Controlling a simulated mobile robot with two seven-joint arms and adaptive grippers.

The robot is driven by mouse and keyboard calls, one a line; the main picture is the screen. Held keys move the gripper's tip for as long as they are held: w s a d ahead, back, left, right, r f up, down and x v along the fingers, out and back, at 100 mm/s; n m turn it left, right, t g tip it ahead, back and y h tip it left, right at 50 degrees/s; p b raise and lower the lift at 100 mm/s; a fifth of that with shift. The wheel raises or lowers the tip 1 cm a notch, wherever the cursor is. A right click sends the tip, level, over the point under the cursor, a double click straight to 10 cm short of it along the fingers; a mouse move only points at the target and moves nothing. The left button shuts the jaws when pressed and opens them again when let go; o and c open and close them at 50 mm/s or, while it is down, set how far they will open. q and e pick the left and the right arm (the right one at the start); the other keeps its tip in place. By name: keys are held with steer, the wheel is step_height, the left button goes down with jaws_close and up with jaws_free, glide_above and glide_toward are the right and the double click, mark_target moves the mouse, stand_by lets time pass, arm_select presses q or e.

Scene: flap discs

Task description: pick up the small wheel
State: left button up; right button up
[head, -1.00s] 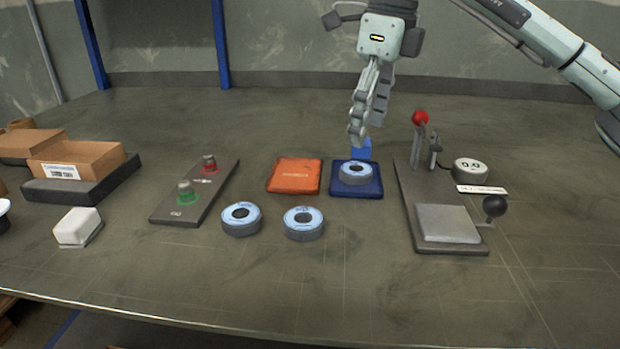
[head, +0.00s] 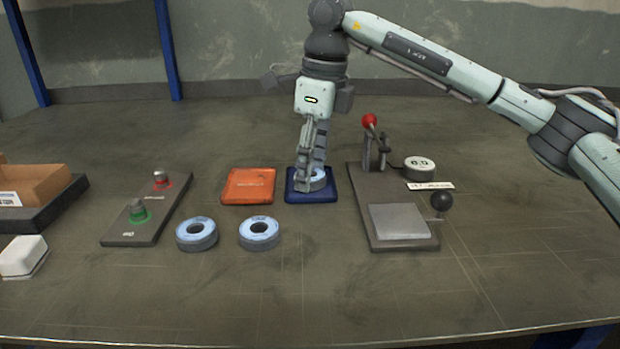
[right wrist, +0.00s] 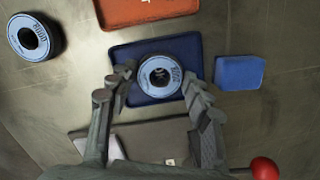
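The small wheel (right wrist: 160,75), a grey disc with a pale blue label and a central hole, lies flat on a dark blue mat (right wrist: 125,55). In the head view the wheel (head: 318,180) is partly hidden by my right gripper (head: 308,188). The gripper points down over it. In the right wrist view my right gripper (right wrist: 160,82) is open, with one finger on each side of the wheel. I cannot tell whether either finger touches it. Two more discs, one on the left (head: 196,234) and one on the right (head: 259,233), lie nearer on the table. My left gripper is not in view.
An orange mat (head: 248,187) lies left of the blue one. A blue block (right wrist: 240,73) sits beside the blue mat. A lever fixture (head: 398,222) stands to the right, a button panel (head: 150,210) to the left. The front of the table is clear.

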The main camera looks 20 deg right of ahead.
steer(key=c, duration=0.6)
steer(key=shift+r, duration=0.15)
